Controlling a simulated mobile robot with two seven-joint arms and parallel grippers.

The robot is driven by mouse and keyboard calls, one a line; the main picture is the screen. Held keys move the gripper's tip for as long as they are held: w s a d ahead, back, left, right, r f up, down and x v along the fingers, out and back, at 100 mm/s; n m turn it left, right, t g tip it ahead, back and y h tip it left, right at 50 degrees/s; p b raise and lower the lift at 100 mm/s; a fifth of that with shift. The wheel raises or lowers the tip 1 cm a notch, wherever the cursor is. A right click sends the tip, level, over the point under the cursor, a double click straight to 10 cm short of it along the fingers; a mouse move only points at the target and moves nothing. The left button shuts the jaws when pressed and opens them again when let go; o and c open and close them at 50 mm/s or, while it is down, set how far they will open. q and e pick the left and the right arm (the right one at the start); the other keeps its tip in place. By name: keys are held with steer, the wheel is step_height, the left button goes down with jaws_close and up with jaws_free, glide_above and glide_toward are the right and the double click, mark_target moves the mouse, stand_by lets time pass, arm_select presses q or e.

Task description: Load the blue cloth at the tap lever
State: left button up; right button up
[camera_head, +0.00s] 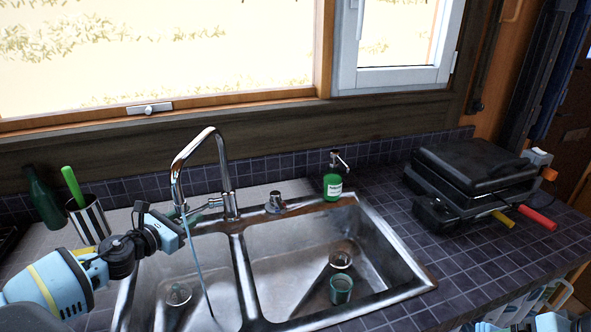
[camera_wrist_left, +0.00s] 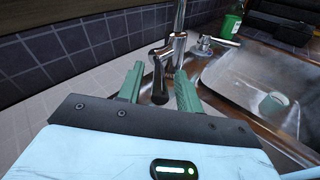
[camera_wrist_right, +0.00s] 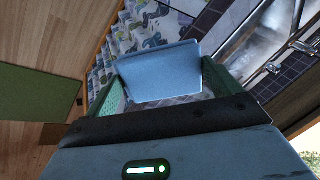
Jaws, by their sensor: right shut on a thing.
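The chrome tap (camera_head: 221,170) arches over the left basin, and a thin bluish stream (camera_head: 200,265) falls from it. Its side lever (camera_wrist_left: 163,52) points towards my left gripper (camera_wrist_left: 157,88). The left fingers are open and apart, with the lever's end between them; I cannot tell whether they touch it. In the head view the left gripper (camera_head: 183,222) is close beside the tap. My right gripper (camera_wrist_right: 165,88) is shut on a flat, light-blue piece, which looks like the blue cloth (camera_wrist_right: 158,68). In the head view that arm shows only at the bottom right corner, in front of the counter.
The double sink (camera_head: 395,255) holds a green cup (camera_head: 341,289) in its right basin. A green soap bottle (camera_head: 333,182) stands behind it. A black grill (camera_head: 475,172) sits right; a striped pot (camera_head: 89,222) stands left. A patterned curtain (camera_wrist_right: 160,28) hangs near the right gripper.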

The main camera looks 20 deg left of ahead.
steer(key=shift+t, duration=0.3)
step_height(320, 180, up, 4)
steer(key=shift+r+p, duration=0.1)
steer(key=shift+p, duration=0.65)
arm_select(q)
steer(key=s+a+r, duration=0.1)
steer(key=s, duration=0.9)
steer(key=shift+r, duration=0.25)
arm_select(e)
steer(key=shift+r, duration=0.15)
arm_select(q)
steer(key=shift+s, duration=0.1)
